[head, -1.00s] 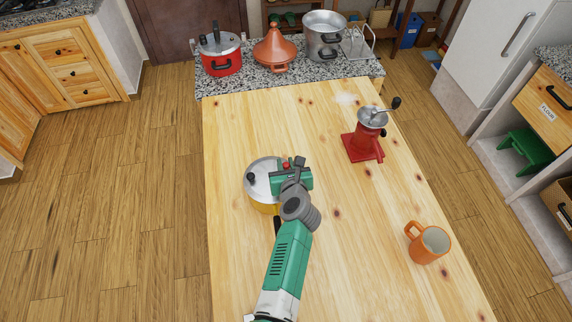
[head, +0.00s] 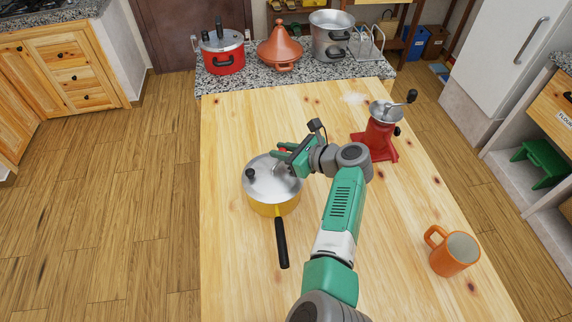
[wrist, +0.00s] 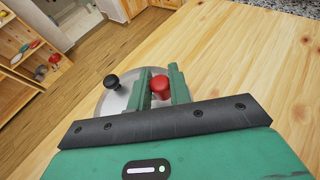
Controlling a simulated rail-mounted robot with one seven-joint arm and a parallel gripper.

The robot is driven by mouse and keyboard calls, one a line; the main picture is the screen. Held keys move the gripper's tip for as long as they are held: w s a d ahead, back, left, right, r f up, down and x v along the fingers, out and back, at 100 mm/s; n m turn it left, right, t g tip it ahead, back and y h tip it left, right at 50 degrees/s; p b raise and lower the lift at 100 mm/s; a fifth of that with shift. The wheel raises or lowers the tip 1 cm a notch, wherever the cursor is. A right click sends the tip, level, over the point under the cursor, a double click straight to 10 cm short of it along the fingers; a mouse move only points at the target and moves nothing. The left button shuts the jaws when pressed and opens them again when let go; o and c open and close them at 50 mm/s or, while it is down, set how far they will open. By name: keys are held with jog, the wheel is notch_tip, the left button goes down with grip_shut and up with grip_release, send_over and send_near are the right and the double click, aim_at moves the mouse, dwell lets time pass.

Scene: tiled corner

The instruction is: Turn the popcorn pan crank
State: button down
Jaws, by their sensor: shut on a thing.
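The popcorn pan is yellow with a silver lid (head: 264,187) and a long black handle (head: 281,243) pointing to the front. A black knob (head: 250,173) stands at the lid's left side; it also shows in the wrist view (wrist: 112,82). My gripper (head: 284,148) reaches in from the right, over the lid's back right edge. In the wrist view, its green fingers (wrist: 160,88) are shut on a red knob (wrist: 160,82), which I take for the crank's knob. The crank's arm is mostly hidden by my gripper.
A red grinder (head: 378,138) with its own crank stands behind and right of my arm. An orange mug (head: 453,255) is at the front right of the table (head: 230,120). The table left of the pan is clear. Pots stand on the granite counter (head: 293,83) behind.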

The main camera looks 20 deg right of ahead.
jog(key=shift+w+a+f+n+g+y+b, duration=0.2)
jog(key=shift+n+g+y+b, duration=0.3)
jog(key=shift+b, duration=1.15)
jog(key=shift+w+a+f+n+g+y+b, duration=0.1)
jog(key=shift+w+f+n+g+y+b, duration=0.3)
jog(key=shift+b, duration=1.25)
jog(key=n+b, duration=0.1)
jog(key=b, duration=0.2)
jog(key=shift+s+a+r+g+y, duration=0.1)
jog(key=shift+r+g+y, duration=0.3)
jog(key=shift+r, duration=0.15)
jog(key=c, duration=1.3)
grip_release()
jog(key=shift+a, duration=0.1)
